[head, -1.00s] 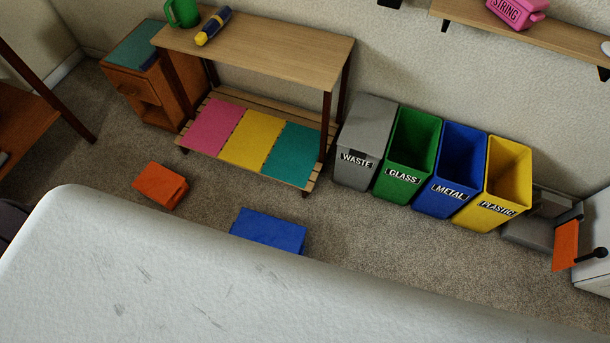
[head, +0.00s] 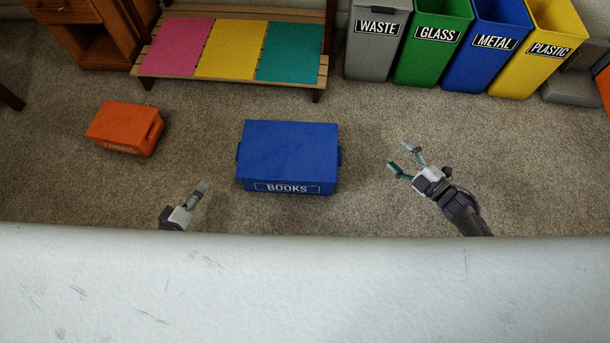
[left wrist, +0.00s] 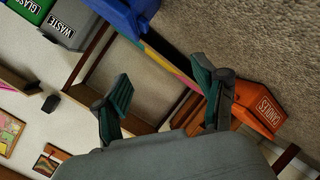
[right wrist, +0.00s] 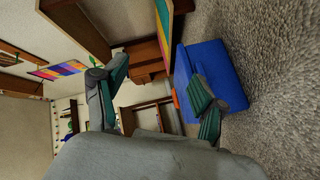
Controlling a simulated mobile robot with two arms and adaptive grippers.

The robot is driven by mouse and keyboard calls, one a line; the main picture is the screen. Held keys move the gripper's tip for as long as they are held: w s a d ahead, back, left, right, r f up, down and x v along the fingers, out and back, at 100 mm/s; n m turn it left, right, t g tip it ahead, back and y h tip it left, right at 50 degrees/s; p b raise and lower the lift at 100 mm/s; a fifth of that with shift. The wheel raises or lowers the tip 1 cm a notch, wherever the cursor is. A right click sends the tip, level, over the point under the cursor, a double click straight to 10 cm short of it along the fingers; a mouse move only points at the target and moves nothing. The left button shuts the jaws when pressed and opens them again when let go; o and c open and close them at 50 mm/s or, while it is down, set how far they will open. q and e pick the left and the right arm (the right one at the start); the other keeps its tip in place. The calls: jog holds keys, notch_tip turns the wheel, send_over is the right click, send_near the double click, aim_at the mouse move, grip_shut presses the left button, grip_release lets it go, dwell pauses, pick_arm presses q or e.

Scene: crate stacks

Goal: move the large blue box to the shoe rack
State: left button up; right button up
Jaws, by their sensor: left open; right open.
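The large blue box (head: 288,150), labelled BOOKS, sits closed on the carpet in the middle of the head view, with a handle on each side. The shoe rack (head: 322,70) stands behind it, its low slatted shelf carrying pink, yellow and teal mats. My left gripper (head: 202,188) is left of the box, apart from it. My right gripper (head: 399,158) is open and empty to the right of the box. In the left wrist view the left gripper (left wrist: 165,95) is open and empty. The blue box also shows in the right wrist view (right wrist: 222,72), beyond the right gripper (right wrist: 160,85).
A smaller orange box (head: 125,128) lies on the carpet at left. Grey (head: 374,55), green (head: 420,60), blue (head: 482,65) and yellow (head: 528,70) bins stand at the back right. A wooden cabinet (head: 75,35) is at the back left. Carpet between box and rack is clear.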

pick_arm(q)
jog(key=w+d+f+n+t+h+b, duration=0.1)
jog(key=f+b, duration=0.1)
jog(key=b, duration=0.4)
jog(key=w+d+f+n+t+h+b, duration=0.1)
jog(key=f+n+b, duration=0.1)
jog(key=b, duration=0.4)
jog(key=f+n+t+b, duration=0.1)
jog(key=f+n+b, duration=0.1)
jog(key=b, duration=0.4)
jog(key=shift+w+d+f+t+h, duration=0.25)
jog(key=shift+w+d+t+h, duration=0.05)
jog(key=shift+w+d+h, duration=0.1)
jog(key=shift+d+r+b, duration=0.1)
jog(key=shift+r+b, duration=0.15)
jog(key=shift+b, duration=0.1)
pick_arm(e)
notch_tip(320, 180, down, 9)
jog(key=a+n+g+y, duration=0.1)
jog(key=n+g+y, duration=0.5)
jog(key=n, duration=0.6)
jog(key=shift+a+g+y, duration=0.3)
jog(key=shift+g, duration=0.2)
jog(key=shift+s+r, duration=0.1)
pick_arm(q)
jog(key=shift+w, duration=0.1)
